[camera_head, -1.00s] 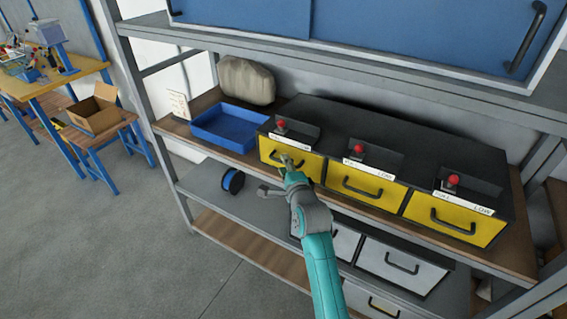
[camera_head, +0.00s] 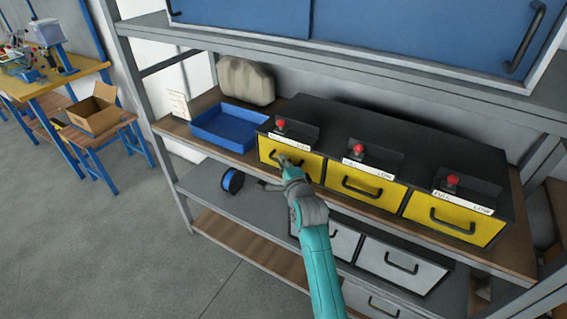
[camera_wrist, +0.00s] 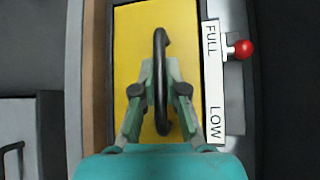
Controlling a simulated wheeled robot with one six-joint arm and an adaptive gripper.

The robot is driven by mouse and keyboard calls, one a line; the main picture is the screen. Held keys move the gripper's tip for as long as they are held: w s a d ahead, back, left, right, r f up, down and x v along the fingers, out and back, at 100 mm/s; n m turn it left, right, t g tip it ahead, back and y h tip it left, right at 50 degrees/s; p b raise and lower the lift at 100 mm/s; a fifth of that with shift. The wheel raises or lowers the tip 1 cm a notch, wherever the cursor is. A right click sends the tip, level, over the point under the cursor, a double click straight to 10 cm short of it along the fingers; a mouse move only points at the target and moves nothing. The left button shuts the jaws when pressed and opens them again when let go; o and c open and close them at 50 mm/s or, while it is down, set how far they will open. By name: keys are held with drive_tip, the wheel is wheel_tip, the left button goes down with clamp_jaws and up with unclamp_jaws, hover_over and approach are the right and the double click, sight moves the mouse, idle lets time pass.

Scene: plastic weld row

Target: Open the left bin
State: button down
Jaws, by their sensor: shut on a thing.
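The left bin (camera_head: 311,168) is the leftmost of three yellow bins set in a dark housing on the shelf. Its front is flush with the housing, so it is closed. In the wrist view the bin's yellow front (camera_wrist: 133,50) fills the middle, with its dark handle (camera_wrist: 160,50) running up and down the picture. My gripper (camera_head: 285,161) is at that handle. In the wrist view my gripper (camera_wrist: 160,88) has one finger on each side of the handle and is shut on it. My gripper hides part of the bin's front in the head view.
The middle yellow bin (camera_head: 383,194) and right yellow bin (camera_head: 470,222) are closed. Red-knobbed sliders, one knob (camera_wrist: 243,49), sit above FULL/LOW labels (camera_wrist: 214,80). A blue tray (camera_head: 208,133) stands left of the housing. White drawers (camera_head: 385,262) lie below. Floor at left is clear.

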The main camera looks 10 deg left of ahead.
drive_tip(key=s+a, duration=0.3)
drive_tip(key=s, duration=0.6)
drive_tip(key=s+a, duration=0.3)
drive_tip(key=s, duration=0.6)
drive_tip(key=shift+s+a, duration=0.2)
drive_tip(key=shift+a, duration=0.1)
drive_tip(key=c, duration=1.2)
unclamp_jaws()
drive_tip(key=v, duration=1.2)
